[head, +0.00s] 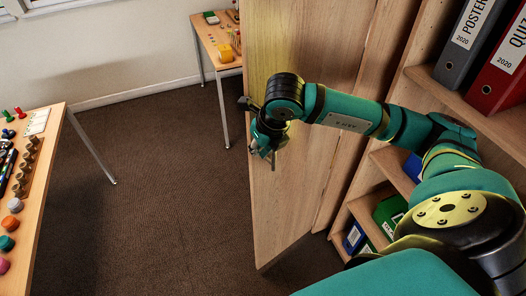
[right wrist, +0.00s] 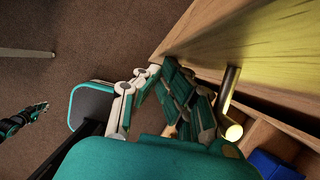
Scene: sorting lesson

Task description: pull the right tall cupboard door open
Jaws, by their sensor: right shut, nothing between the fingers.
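The tall wooden cupboard door (head: 300,190) stands swung out from the shelves in the head view, with open space behind its right side. My right gripper (head: 262,138) is at the door's left edge, with my arm reaching across the door's inner face. In the right wrist view my right gripper (right wrist: 172,78) is shut and empty, close to the door's edge (right wrist: 200,38). A brass bar handle (right wrist: 229,100) on the door shows just right of the fingers; whether they touch it I cannot tell. My left gripper is not in the head view.
A table (head: 45,190) with sorting pieces stands at left, another table (head: 212,50) behind. Carpet (head: 165,190) between is clear.

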